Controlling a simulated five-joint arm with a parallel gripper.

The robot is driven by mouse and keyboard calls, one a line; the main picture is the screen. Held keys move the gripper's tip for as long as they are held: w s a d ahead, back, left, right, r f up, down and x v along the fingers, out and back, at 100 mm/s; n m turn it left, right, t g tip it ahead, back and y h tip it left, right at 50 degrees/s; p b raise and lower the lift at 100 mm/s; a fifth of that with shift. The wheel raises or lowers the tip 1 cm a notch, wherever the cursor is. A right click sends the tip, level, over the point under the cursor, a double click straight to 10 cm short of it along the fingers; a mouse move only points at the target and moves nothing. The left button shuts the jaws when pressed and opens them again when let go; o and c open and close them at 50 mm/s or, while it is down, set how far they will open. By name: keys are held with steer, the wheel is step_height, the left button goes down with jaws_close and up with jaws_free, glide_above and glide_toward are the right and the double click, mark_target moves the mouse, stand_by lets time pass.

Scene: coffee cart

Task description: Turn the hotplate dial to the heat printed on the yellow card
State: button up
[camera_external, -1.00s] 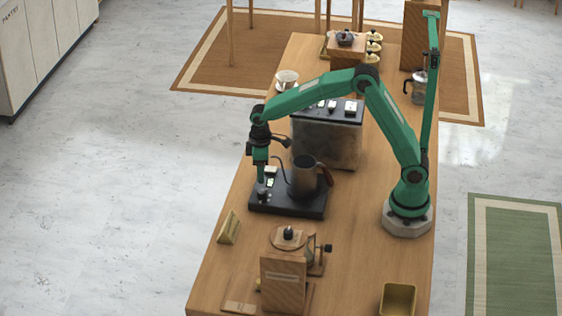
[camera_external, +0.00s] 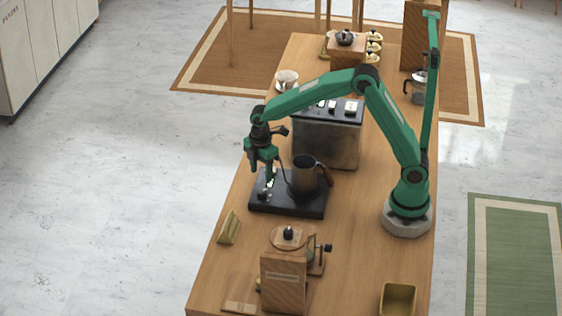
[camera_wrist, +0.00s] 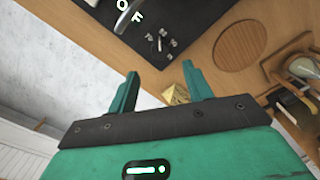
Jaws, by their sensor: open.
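A steel box-shaped machine (camera_external: 327,140) stands behind the hotplate. Bare cart top lies right of the hotplate.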

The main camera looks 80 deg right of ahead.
mark_target(262, 191)
steer(key=shift+f, duration=0.15)
steer(key=shift+f, duration=3.75)
steer(key=c, duration=1)
steer(key=shift+o, duration=0.2)
steer(key=shift+m, duration=1.5)
steer(key=o, duration=1)
steer(key=shift+c, duration=0.2)
